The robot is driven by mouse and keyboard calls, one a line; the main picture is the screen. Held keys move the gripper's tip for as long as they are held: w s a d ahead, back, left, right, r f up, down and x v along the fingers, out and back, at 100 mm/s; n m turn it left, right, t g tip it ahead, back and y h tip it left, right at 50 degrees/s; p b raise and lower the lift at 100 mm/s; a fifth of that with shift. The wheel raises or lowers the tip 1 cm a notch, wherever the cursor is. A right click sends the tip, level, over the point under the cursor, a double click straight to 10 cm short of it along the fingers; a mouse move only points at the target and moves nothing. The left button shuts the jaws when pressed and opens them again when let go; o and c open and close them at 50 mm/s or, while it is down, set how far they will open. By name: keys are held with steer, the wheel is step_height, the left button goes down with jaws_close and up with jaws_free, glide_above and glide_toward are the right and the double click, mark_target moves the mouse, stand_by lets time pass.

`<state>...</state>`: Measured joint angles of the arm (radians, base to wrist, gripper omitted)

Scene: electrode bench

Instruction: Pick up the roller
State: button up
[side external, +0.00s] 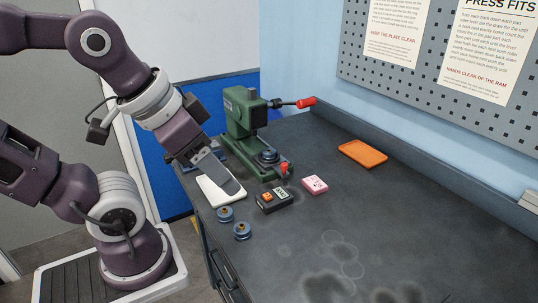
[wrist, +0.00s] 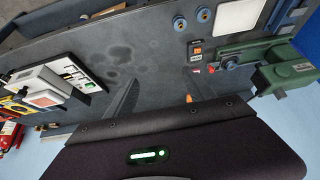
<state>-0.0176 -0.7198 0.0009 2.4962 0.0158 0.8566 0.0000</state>
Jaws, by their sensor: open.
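Two blue round pieces with brass-coloured centres, roller-like, stand on the dark bench near its front edge: the rear one (side external: 225,213) and the front one (side external: 242,230). They also show at the top of the wrist view, one on the left (wrist: 180,22) and one on the right (wrist: 204,14). I cannot tell which is the roller. My gripper (side external: 226,184) is open and empty, above the bench by the white plate (side external: 208,193), apart from both blue pieces. Its spread fingers also show in the wrist view (wrist: 160,76), over bare bench top.
A green press (side external: 243,125) with a red-knobbed lever stands behind my gripper. A small dark meter (side external: 274,200), a pink block (side external: 314,185) and an orange tray (side external: 362,154) lie to the right. A white device (wrist: 75,72) is at left. The bench middle is clear.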

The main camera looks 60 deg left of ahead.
steer(key=w+a+f+n+t+y, duration=0.1)
steer(key=w+a+y, duration=0.1)
steer(key=w+a, duration=0.75)
steer(key=t+y, duration=0.1)
steer(key=t, duration=0.3)
glide_above(269, 154)
steer(key=s+d, duration=0.1)
step_height(269, 154, down, 12)
steer(key=shift+s+f, duration=0.15)
steer(key=f, duration=0.1)
steer(key=a+f+t, duration=0.2)
steer(key=f, duration=0.1)
steer(key=shift+s+a+n, duration=0.25)
steer(key=shift+s+n, duration=0.05)
steer(key=shift+s, duration=0.1)
steer(key=shift+s+a+f+t+h, duration=0.2)
steer(key=shift+f+t+h, duration=0.1)
steer(key=shift+f+t, duration=0.1)
steer(key=shift+w, duration=0.1)
steer(key=x, duration=0.6)
steer(key=shift+w+d+f, duration=0.35)
steer(key=shift+f, duration=0.05)
jaws_close()
